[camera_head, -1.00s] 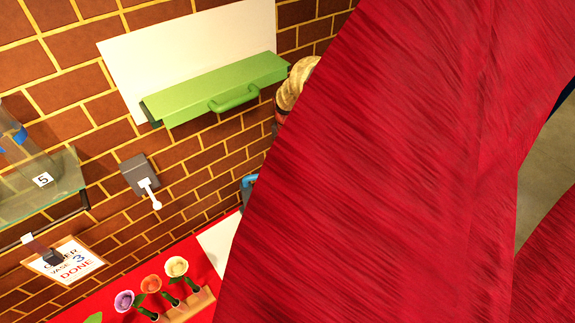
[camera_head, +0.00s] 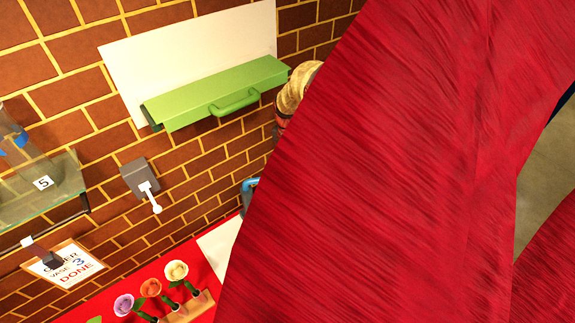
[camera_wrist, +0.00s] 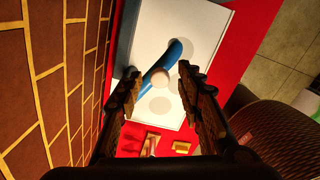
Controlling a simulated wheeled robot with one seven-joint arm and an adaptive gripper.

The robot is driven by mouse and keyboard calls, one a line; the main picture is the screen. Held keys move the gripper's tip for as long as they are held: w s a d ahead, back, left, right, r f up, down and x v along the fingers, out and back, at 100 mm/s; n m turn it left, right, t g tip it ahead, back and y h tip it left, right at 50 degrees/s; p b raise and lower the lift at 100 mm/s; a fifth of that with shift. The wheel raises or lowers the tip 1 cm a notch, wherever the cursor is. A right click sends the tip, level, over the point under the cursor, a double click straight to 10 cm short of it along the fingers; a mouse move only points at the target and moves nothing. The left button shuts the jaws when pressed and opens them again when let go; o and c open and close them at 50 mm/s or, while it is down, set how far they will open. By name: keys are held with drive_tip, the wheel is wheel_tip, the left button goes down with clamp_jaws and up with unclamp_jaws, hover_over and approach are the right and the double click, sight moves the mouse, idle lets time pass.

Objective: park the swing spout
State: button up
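The blue swing spout (camera_wrist: 172,55) shows in the wrist view as a slanted tube over a white surface (camera_wrist: 150,25). A round pinkish knob (camera_wrist: 160,79) is at its lower end. A small blue piece, probably the same spout, shows beside my red arm in the head view (camera_head: 249,183); the rest is hidden there. My gripper (camera_wrist: 158,83) is open, its two dark fingers apart. In the wrist view the knob appears between the fingertips; I see no contact and cannot tell the depth between them.
A brick wall (camera_wrist: 50,80) stands close on the left in the wrist view. A green box with a handle (camera_head: 215,92), a grey wall switch with a white lever (camera_head: 141,180) and a glass shelf (camera_head: 45,205) are on the wall. Several flowers (camera_head: 150,288) stand on the red table.

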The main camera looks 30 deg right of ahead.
wheel_tip(320, 180, up, 12)
idle(0.6)
drive_tip(key=shift+c, duration=0.4)
